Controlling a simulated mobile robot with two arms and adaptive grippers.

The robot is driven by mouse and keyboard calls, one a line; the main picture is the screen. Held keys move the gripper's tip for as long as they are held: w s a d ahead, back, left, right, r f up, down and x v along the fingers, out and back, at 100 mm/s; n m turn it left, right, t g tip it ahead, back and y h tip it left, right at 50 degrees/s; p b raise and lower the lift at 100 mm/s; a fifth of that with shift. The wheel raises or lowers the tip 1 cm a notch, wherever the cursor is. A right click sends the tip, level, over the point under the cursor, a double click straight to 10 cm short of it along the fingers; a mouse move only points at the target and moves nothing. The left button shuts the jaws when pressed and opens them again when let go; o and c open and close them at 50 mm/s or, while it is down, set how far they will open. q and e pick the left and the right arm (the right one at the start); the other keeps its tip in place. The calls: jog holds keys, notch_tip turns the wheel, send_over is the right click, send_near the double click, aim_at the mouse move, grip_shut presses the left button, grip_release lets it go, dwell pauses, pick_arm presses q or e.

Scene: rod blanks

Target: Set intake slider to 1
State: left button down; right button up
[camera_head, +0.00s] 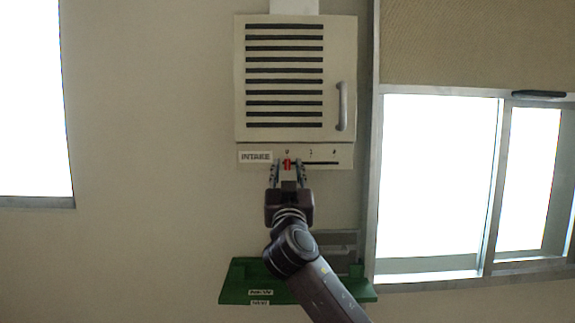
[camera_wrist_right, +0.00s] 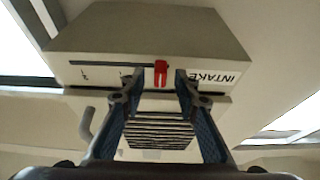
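The intake slider is a small red knob (camera_head: 287,164) on a dark slot in the cream panel under a louvred box. It sits at the slot's left end, below the 0 mark, with further marks to its right. The knob also shows in the right wrist view (camera_wrist_right: 160,73), where the picture is upside down. My right gripper (camera_head: 287,170) is open, with one finger on each side of the knob. In the right wrist view its fingers (camera_wrist_right: 158,84) stand apart with gaps to the knob; contact is not visible. My left gripper is not in view.
The louvred intake box (camera_head: 240,80) with a grey handle (camera_head: 342,106) is on the wall above the slider. A green tray (camera_head: 236,285) with labels is below, partly behind my right arm. A bright window (camera_head: 440,180) is at the right.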

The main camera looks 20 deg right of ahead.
aim_at(311, 159)
jog(key=shift+w, duration=0.1)
grip_shut()
dwell(0.3)
jog(key=d, duration=0.1)
jog(key=s+d+b, duration=0.1)
jog(key=d, duration=0.1)
jog(key=d+b, duration=0.1)
jog(key=d, duration=0.1)
jog(key=shift+s+d+f, duration=0.1)
jog(key=shift+s+f, duration=0.05)
jog(key=shift+s, duration=0.1)
jog(key=shift+s+d, duration=0.15)
jog(key=shift+d, duration=0.25)
grip_release()
jog(key=shift+a, duration=0.1)
